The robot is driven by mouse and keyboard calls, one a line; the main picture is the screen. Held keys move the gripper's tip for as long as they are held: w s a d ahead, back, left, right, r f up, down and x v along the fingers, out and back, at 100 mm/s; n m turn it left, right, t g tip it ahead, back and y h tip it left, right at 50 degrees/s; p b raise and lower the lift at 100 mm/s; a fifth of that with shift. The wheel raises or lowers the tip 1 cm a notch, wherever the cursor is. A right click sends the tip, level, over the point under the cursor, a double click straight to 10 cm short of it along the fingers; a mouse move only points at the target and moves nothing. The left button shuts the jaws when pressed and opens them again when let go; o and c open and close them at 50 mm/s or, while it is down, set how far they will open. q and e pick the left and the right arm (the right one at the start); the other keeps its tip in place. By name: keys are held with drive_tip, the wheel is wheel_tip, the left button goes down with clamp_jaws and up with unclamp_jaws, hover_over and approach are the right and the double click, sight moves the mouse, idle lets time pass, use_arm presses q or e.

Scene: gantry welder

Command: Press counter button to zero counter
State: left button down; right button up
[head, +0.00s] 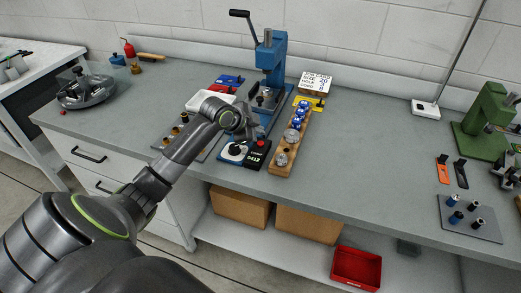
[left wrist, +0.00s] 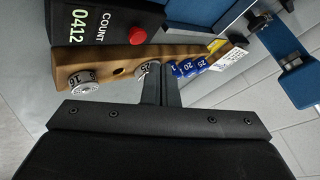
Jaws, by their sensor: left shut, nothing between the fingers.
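The counter (head: 255,159) is a small black box near the front edge of the bench, with a red button (head: 259,143) on it. In the left wrist view the counter (left wrist: 108,14) reads "COUNT 0412", and its red button (left wrist: 137,36) is clear of my fingers. My left gripper (head: 248,135) is shut and empty, above the bench just behind the counter in the head view. In the left wrist view its closed fingers (left wrist: 160,72) lie to the right of and below the button, with a visible gap in the picture. My right gripper is not in view.
A wooden block (head: 290,147) with blue-capped and metal parts stands just right of the counter. A blue press (head: 270,70) stands behind. A white tray (head: 209,102) and a dial on a blue base (head: 234,152) are close by.

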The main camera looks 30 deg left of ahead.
use_arm(q)
wheel_tip(320, 180, down, 2)
idle(1.1)
drive_tip(key=shift+f, duration=0.1)
idle(0.9)
drive_tip(key=shift+f, duration=0.3)
drive_tip(key=shift+f+b, duration=0.45)
drive_tip(key=shift+f, duration=0.05)
idle(0.6)
drive_tip(key=shift+r, duration=0.15)
drive_tip(key=shift+r+p, duration=0.8)
drive_tip(key=shift+p, duration=0.2)
